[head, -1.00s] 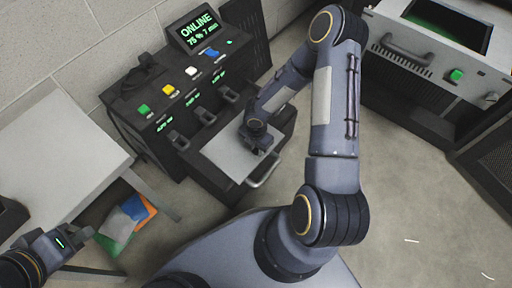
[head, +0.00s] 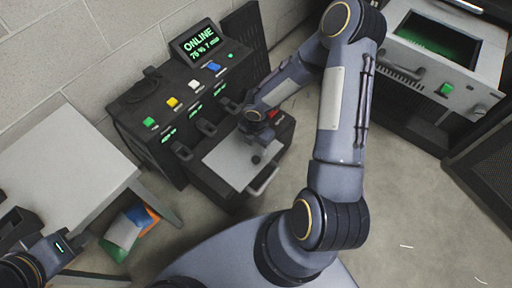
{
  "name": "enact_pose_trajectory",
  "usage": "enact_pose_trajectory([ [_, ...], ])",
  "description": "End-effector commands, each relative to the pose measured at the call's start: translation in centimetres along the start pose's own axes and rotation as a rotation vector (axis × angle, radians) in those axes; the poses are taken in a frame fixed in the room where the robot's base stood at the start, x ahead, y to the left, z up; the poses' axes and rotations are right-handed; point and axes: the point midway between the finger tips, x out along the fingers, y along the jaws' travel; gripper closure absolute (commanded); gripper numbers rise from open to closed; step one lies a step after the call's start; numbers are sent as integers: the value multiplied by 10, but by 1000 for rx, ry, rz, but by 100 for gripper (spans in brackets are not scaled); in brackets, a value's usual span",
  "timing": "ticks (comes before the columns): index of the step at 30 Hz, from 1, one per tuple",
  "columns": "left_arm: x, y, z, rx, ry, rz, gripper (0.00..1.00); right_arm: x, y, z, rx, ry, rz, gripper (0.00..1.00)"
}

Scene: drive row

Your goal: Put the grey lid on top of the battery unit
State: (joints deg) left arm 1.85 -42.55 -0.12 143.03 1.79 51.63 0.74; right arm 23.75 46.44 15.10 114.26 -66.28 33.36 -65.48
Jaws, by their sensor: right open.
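The grey lid (head: 228,164) is a flat light plate with a small dark knob (head: 257,160). It lies on the low black box, which looks like the battery unit (head: 203,189), in front of the black console. A strip of the box with a red spot shows beyond the lid at the back right. My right gripper (head: 264,138) is open just above and behind the knob, apart from it as far as I can see. It hides part of the lid's back edge. My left gripper (head: 80,241) is at the lower left beside the grey table, its fingers unclear.
The black console (head: 150,105) carries latches, coloured buttons and a screen (head: 201,42) reading ONLINE. A metal handle (head: 264,181) sticks out in front of the box. A grey table (head: 65,165) stands left.

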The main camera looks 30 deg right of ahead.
Motion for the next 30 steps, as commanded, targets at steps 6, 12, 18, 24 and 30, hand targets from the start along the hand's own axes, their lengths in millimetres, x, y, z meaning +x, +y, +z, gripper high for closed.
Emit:
enact_pose_trajectory([
  [6, -9, 4, -4, 0, 0, 0, 100, -26, 0, 1, 12, -3, 2, 48],
  [12, -9, 4, -4, 0, 0, 0, 100, -87, -13, 16, 289, -61, 29, 48],
  [18, -8, 4, -4, 0, 0, 0, 100, -183, -53, 11, 869, -58, 128, 48],
  [24, -8, 4, -4, 0, 0, 0, 100, -251, -98, -27, 1441, 131, 242, 48],
  [30, -8, 4, -4, 0, 0, 0, 100, -287, -127, -75, 1856, 453, 269, 48],
])
